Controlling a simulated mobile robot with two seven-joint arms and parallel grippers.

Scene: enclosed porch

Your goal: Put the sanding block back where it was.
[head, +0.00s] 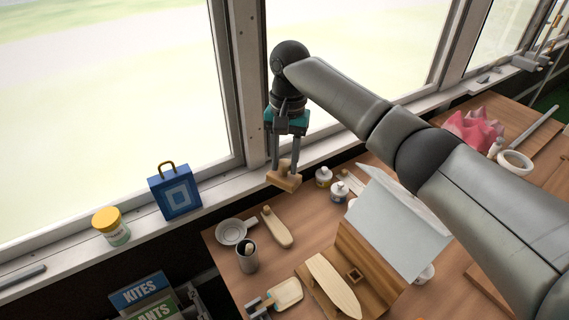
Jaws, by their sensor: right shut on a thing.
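My right gripper (286,165) reaches in from the right and points down by the window post. It is shut on a small tan wooden block, which looks like the sanding block (286,182). The block is tilted in the picture, in front of the window sill (230,202) and near the back edge of the wooden workbench (217,258). I cannot tell whether it touches the sill or hangs above it. The fingers cover part of its top. My left gripper is not in view.
On the sill stand a blue box (175,193) and a yellow-lidded jar (110,227). The bench holds a pale dish (231,232), a cup (247,260), a wooden tool (276,228), small bottles (338,192) and a pale hull (333,285). A tilted pale panel (398,225) stands under my arm.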

